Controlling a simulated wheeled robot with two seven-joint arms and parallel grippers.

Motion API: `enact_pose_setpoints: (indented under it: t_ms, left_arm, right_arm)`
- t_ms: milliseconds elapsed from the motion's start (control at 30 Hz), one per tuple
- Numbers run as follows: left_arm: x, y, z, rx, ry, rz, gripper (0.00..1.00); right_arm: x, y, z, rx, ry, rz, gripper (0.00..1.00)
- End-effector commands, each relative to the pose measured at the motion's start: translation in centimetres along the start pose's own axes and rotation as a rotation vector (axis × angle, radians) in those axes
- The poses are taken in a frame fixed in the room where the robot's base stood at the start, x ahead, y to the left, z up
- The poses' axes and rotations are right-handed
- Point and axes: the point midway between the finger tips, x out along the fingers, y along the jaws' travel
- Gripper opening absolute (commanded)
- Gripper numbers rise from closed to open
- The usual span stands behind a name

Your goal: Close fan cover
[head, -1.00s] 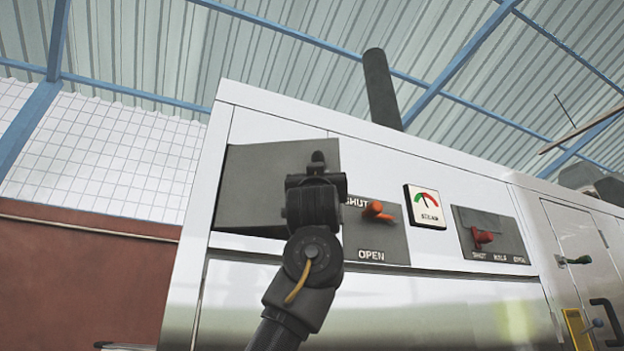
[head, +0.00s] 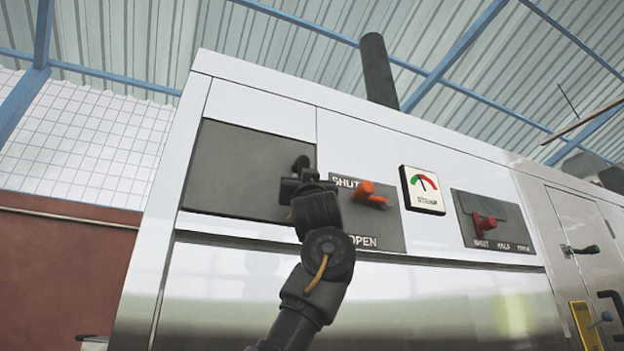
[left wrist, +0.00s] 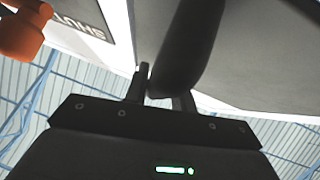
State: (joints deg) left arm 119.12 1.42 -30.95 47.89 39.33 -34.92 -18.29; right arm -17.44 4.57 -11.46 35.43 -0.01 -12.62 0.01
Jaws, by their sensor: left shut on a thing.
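The fan cover is a dark grey panel (head: 235,170) at the left of the white machine front in the head view. It looks flat or nearly flat against the front. My left gripper (head: 301,172) is at the cover's right edge, shut on a dark handle. In the left wrist view the handle (left wrist: 192,45) is a dark upright bar between the fingers (left wrist: 162,97), with the grey cover (left wrist: 270,50) behind it on the right. The gripper and wrist hide part of the cover's right edge. My right gripper is in neither view.
Just right of my wrist is an orange lever (head: 370,193) on a SHUT/OPEN plate; it also shows close by in the left wrist view (left wrist: 22,38). Further right are a gauge (head: 422,189), a red lever (head: 483,224) and a door (head: 585,230).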

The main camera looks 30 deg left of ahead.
Motion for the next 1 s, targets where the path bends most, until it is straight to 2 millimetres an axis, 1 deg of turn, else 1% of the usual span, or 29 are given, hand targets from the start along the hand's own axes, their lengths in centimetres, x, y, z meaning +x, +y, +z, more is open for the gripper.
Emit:
enact_pose_setpoints:
  t_ms: [333,367,500,533,767,833,933,1000]
  left_arm:
    - [0.1,-0.1,0.2,0.006,-0.001,-0.003,0.0]
    - [0.1,-0.1,0.2,0.006,-0.001,-0.002,0.27]
    - [0.1,0.0,0.1,0.004,-0.001,-0.002,0.45]
    - [0.1,0.0,0.1,0.004,-0.001,-0.002,0.47]
    - [0.0,0.1,0.1,0.002,0.0,-0.001,0.47]
    - [-0.3,0.1,0.1,0.002,0.0,0.0,0.47]
    - [-1.3,0.1,0.3,0.0,0.002,0.0,0.47]
    - [-2.4,0.1,0.5,0.0,0.0,0.0,0.47]
  right_arm:
    - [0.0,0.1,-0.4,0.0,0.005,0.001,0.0]
    - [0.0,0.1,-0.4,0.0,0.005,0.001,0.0]
    - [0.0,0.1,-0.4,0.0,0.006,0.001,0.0]
    - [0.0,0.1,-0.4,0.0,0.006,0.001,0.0]
    - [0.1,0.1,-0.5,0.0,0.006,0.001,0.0]
    - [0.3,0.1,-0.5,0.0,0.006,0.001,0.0]
    - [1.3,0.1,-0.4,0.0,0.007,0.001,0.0]
    - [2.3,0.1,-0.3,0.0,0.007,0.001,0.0]
